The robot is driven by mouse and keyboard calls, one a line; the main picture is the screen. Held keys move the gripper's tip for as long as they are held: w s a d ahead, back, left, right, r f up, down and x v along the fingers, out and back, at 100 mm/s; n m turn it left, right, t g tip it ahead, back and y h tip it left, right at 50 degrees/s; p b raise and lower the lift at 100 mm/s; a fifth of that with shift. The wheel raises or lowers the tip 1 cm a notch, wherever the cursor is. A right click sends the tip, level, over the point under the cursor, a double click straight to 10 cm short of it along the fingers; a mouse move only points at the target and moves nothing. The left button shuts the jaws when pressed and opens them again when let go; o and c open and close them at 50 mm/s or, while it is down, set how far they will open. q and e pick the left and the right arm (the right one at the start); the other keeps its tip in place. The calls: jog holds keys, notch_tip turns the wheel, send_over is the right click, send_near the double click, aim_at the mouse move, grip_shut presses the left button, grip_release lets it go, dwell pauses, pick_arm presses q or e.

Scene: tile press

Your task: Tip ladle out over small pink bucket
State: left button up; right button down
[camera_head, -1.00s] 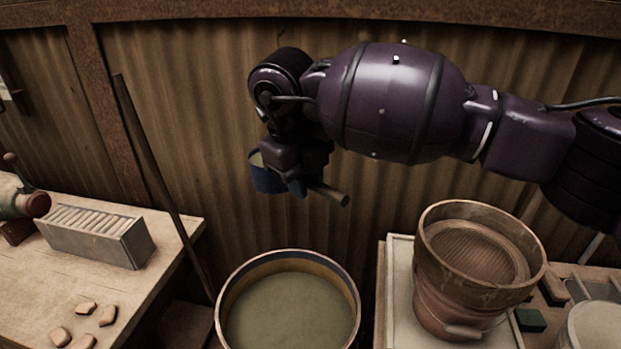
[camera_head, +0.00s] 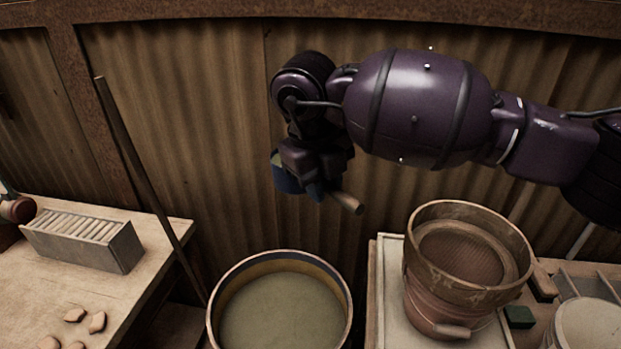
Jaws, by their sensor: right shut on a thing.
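My right gripper (camera_head: 318,188) is shut on the ladle, high above the floor near the back wall. The ladle's blue cup (camera_head: 285,178) shows to the left of the jaws, with a bit of greenish content at its rim. Its wooden handle (camera_head: 348,203) sticks out to the right; the middle is hidden by the gripper. The small pink bucket (camera_head: 432,312) stands at the right, below and apart from the ladle. A round wooden sieve (camera_head: 425,253) sits on top of the bucket and hides its opening. My left gripper is not in view.
A large tub (camera_head: 214,318) of greenish liquid stands below the ladle. The bucket stands on a pale board (camera_head: 388,290). A left table (camera_head: 150,240) holds a slotted grey box (camera_head: 115,250) and several small pieces. A pole (camera_head: 140,170) leans on the corrugated wall.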

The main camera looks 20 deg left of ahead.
jog(key=shift+w+d+f+m+g+p, duration=0.35)
jog(key=shift+d+f+m+p, duration=1.25)
jog(key=shift+d, duration=5.2)
jog(key=shift+w+d+f+m+g+p, duration=0.35)
jog(key=shift+d+p, duration=2.55)
jog(key=shift+d, duration=3.85)
jog(key=r+g+y, duration=0.1)
jog(key=g+y, duration=0.1)
jog(key=y, duration=0.1)
jog(key=d+r+g+y, duration=0.1)
jog(key=r+g+y, duration=0.1)
jog(key=y, duration=0.1)
jog(key=w+r+g+y, duration=0.1)
jog(key=g+y, duration=0.1)
jog(key=y, duration=0.1)
jog(key=shift+d+r+y+b, duration=0.15)
jog(key=shift+r+y+b, duration=0.1)
jog(key=shift+y+b, duration=0.15)
